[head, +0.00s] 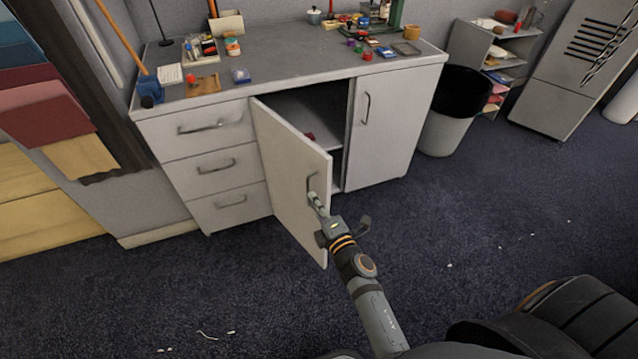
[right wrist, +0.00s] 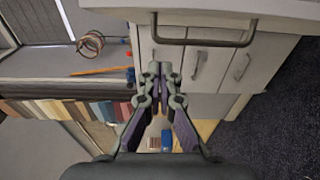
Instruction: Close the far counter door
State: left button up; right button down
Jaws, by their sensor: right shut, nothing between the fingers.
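The grey counter (head: 330,72) stands ahead in the head view. Its left door (head: 290,170) is swung open toward me, showing the dark inside with a small red thing on a shelf. Its right door (head: 385,125) is closed. My right gripper (head: 314,198) is shut and empty, its tips at the open door's outer edge area, just below the handle (head: 311,183). In the right wrist view the shut fingers (right wrist: 161,72) lie just under a bar handle (right wrist: 204,42); I cannot tell whether they touch the door. My left gripper is not in view.
Drawers (head: 212,165) fill the counter's left side. A bin (head: 452,108) and a shelf unit (head: 490,55) stand to the right. The carpet (head: 240,290) in front is mostly clear, with small white scraps.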

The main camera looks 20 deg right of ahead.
aim_at(320, 184)
jog(key=shift+w+d, duration=0.55)
jog(key=shift+w, duration=0.35)
jog(key=shift+w+d, duration=0.5)
jog(key=shift+w, duration=0.4)
jog(key=shift+w+d, duration=0.55)
jog(key=shift+w, duration=0.35)
